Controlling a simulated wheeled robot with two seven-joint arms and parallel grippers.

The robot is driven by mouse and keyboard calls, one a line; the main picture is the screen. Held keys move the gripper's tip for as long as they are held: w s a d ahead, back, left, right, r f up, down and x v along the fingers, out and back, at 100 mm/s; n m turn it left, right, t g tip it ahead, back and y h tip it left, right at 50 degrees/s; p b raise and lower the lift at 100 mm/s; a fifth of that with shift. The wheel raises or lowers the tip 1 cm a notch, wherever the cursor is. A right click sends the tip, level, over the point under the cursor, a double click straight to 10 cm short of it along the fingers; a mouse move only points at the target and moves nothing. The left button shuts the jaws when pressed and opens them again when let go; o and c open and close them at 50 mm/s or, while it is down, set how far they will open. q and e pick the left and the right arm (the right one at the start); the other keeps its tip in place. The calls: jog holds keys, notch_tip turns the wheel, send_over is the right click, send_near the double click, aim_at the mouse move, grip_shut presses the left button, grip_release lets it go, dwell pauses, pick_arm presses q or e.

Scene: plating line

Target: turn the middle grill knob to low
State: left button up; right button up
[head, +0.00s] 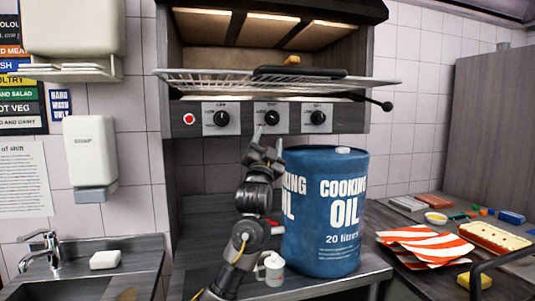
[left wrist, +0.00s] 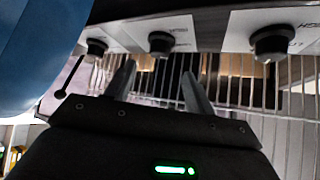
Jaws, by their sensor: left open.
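The middle grill knob (head: 272,117) is a round black dial on a pale plate on the grill's front panel, between a left knob (head: 221,118) and a right knob (head: 317,117). Its label is too small to read, so I cannot tell its setting. In the left wrist view the middle knob (left wrist: 160,43) lies just beyond the fingers. My left gripper (head: 267,141) is just below the middle knob, pointing up. Its two fingers (left wrist: 160,85) are apart with nothing between them, and they do not appear to touch the knob. My right gripper is not in view.
A blue cooking oil drum (head: 325,215) stands close right of my left arm. A wire rack (head: 220,82) sticks out above the knobs, with a black-handled pan (head: 300,72) on it. A white mug (head: 270,268) stands low beside my arm. A red light (head: 188,118) is left of the knobs.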

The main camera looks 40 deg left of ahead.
pick_arm(q)
jog(key=shift+v, duration=1.2)
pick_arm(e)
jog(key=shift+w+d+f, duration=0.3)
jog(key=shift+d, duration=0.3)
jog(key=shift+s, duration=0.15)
